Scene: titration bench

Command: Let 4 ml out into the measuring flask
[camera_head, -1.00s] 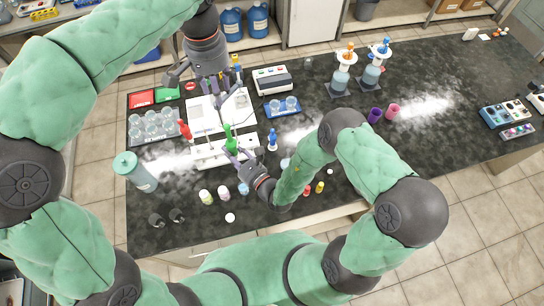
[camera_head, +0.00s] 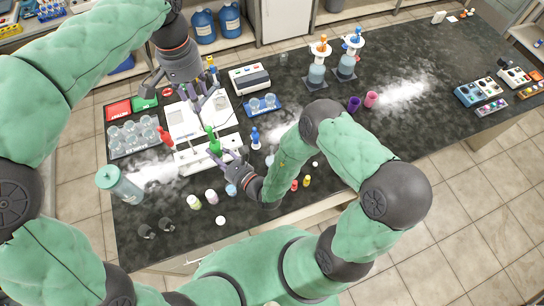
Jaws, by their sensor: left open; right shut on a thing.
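My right gripper (camera_head: 228,160) is shut at the white rack (camera_head: 192,164), right beside the green upright piece (camera_head: 214,143). Its fingers seem to close on the lower part of that piece, though the contact is small and partly hidden. My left gripper (camera_head: 201,101) is open and empty above the white bench devices (camera_head: 183,121). A red piece (camera_head: 165,137) is at the rack's left end, and a blue-topped bottle (camera_head: 255,138) stands to its right. I cannot make out for certain which vessel is the measuring flask, nor any liquid level.
Small capped vials (camera_head: 211,196) lie near the front edge.

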